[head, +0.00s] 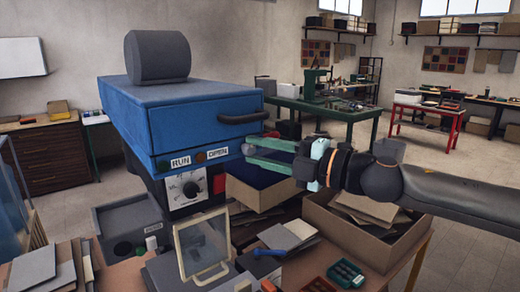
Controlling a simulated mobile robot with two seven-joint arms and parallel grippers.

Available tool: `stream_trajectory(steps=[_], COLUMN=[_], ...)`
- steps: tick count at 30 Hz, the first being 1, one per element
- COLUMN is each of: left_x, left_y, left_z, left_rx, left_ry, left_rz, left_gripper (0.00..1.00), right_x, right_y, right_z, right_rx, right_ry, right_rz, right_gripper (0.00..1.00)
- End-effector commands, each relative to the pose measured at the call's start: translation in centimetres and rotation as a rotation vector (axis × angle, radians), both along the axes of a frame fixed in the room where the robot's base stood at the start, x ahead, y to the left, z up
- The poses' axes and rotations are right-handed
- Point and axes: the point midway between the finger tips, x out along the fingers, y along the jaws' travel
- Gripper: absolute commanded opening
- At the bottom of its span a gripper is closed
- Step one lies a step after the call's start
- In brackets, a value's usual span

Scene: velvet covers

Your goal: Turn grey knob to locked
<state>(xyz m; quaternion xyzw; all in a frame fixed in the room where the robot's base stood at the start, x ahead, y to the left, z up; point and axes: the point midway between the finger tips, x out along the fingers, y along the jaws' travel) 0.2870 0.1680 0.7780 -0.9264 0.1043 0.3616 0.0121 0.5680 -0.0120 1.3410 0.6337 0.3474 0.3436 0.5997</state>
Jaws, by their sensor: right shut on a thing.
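My right gripper (250,149) comes in from the right, its pale green fingers at the right end of the blue box's (190,120) front, just below the dark handle (244,118). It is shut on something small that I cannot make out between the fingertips. A dark knob (190,189) sits on a white dial panel on the machine's front, left of and below the gripper and apart from it. Its dial markings are too small to read. A large grey rounded block (157,56) rests on top of the box. My left gripper is out of view.
A framed pane (201,247) stands on the cluttered bench before the dial. An open cardboard box (365,240) with flat sheets sits below my right arm. A red button (219,184) is right of the dial. Open floor lies behind at right.

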Motion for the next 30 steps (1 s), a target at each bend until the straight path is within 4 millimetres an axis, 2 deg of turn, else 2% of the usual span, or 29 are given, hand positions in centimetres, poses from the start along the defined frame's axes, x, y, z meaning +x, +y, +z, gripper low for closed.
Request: stream_trajectory(steps=[12, 29, 30], left_x=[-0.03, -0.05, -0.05], left_y=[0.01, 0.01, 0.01], left_z=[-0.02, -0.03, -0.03], left_rx=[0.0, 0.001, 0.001], left_ry=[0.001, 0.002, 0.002], left_rz=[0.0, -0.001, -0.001], left_gripper=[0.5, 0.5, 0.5], right_x=[0.06, 0.06, 0.06], right_y=[-0.01, 0.0, 0.0], right_z=[0.3, 0.26, 0.26], right_rx=[-0.158, -0.181, -0.181], right_ry=[-0.116, -0.132, -0.132], right_rz=[-0.003, -0.002, -0.002], right_gripper=[0.0, 0.0, 0.35])
